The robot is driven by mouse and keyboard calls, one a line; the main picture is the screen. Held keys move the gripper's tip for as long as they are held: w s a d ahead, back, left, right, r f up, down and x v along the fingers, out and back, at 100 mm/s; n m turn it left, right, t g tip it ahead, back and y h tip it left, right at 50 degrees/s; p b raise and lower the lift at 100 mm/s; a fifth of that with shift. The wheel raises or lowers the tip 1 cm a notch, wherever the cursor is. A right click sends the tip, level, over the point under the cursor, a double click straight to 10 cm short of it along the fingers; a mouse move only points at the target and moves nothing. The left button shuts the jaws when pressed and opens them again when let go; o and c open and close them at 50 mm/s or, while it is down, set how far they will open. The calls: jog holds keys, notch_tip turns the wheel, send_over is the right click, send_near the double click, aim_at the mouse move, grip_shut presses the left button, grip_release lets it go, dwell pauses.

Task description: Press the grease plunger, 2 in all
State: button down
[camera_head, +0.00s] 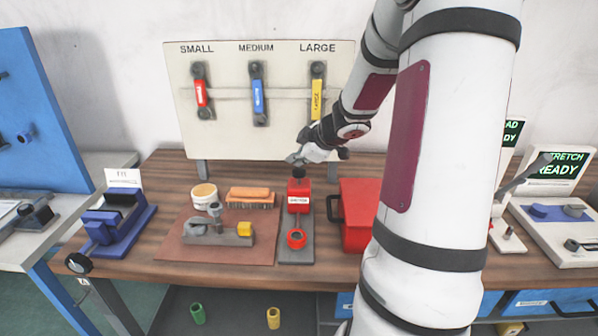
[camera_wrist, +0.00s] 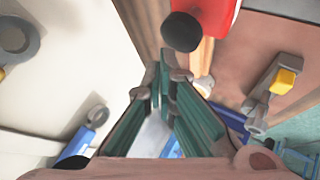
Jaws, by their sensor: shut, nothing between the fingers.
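The grease plunger (camera_head: 298,174) is a black knob on top of a red, white-labelled block (camera_head: 298,190), on a grey base strip (camera_head: 307,247) on the bench. A red ring-shaped cup (camera_head: 296,239) stands at the strip's near end. My gripper (camera_head: 297,159) is shut and empty, with its fingertips just above the knob in the head view. In the wrist view, the black knob (camera_wrist: 181,31) lies just beyond my fingertips (camera_wrist: 164,72), with part of the red block (camera_wrist: 222,14) behind it. I cannot tell whether the fingertips touch the knob.
A red box with a dark handle (camera_head: 356,212) stands right of the plunger. A brown mat (camera_head: 190,253) with a brush (camera_head: 251,197), tin (camera_head: 204,194) and grey fixture (camera_head: 217,235) lies left. A tool board (camera_head: 225,130) stands behind.

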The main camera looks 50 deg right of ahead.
aim_at(294, 170)
jog(key=shift+f, duration=0.15)
jog(key=shift+f, duration=0.3)
jog(key=shift+f+b, duration=0.9)
jog(key=shift+f, duration=0.25)
dwell(1.4)
jog(key=shift+r, duration=0.15)
jog(key=shift+r+p, duration=1.45)
jog(key=shift+p, duration=0.75)
notch_tip(294, 170, up, 5)
jog(key=p, duration=0.6)
jog(key=shift+s, duration=0.1)
jog(key=shift+p, duration=0.3)
dwell(1.2)
